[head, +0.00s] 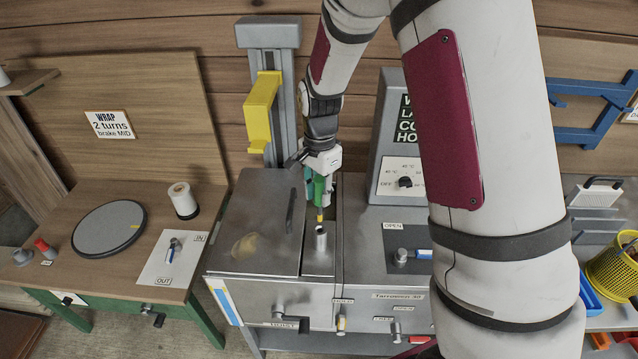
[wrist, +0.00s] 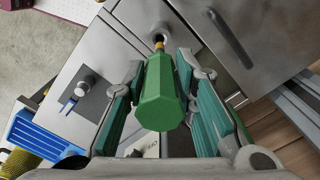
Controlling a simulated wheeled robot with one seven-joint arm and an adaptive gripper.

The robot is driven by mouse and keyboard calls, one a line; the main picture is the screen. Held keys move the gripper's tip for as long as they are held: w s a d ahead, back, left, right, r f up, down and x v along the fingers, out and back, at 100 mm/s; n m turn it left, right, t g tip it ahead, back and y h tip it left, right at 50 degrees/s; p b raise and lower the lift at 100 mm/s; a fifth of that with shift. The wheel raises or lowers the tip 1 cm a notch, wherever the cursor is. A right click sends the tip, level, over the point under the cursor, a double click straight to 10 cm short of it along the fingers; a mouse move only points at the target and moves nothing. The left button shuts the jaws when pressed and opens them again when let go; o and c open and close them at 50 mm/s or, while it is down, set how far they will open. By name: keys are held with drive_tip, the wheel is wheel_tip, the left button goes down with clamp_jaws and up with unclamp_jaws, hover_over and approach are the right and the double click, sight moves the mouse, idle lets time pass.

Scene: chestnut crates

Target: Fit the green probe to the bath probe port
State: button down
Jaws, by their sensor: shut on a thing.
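The green probe (wrist: 160,100) is between the two fingers of my gripper (wrist: 161,68), which is shut on it. In the head view my gripper (head: 319,180) holds the probe roughly upright, yellow tip down. The bath probe port seems to be the short metal tube (head: 320,239) standing on the bath's steel top. The tip shows just above the tube's mouth in the head view. In the wrist view the tip lies by the tube (wrist: 160,34); whether it has entered cannot be told. The fingers partly hide the probe in the head view.
A steel lid (head: 258,225) with a dark handle lies left of the port. A yellow bracket (head: 262,112) on a grey column stands behind. A control box with a dial (head: 405,183) and a blue-handled valve (head: 402,257) are to the right. A wooden bench (head: 95,265) stands left.

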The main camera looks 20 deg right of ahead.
sight(320, 221)
drive_tip(key=shift+f, duration=1.05)
drive_tip(key=shift+f+b, duration=0.95)
drive_tip(key=shift+f, duration=3.1)
idle(1.0)
drive_tip(key=c, duration=1.2)
unclamp_jaws()
drive_tip(key=shift+c, duration=0.2)
drive_tip(key=shift+r, duration=0.1)
wheel_tip(320, 221, up, 12)
drive_tip(key=shift+f, duration=0.1)
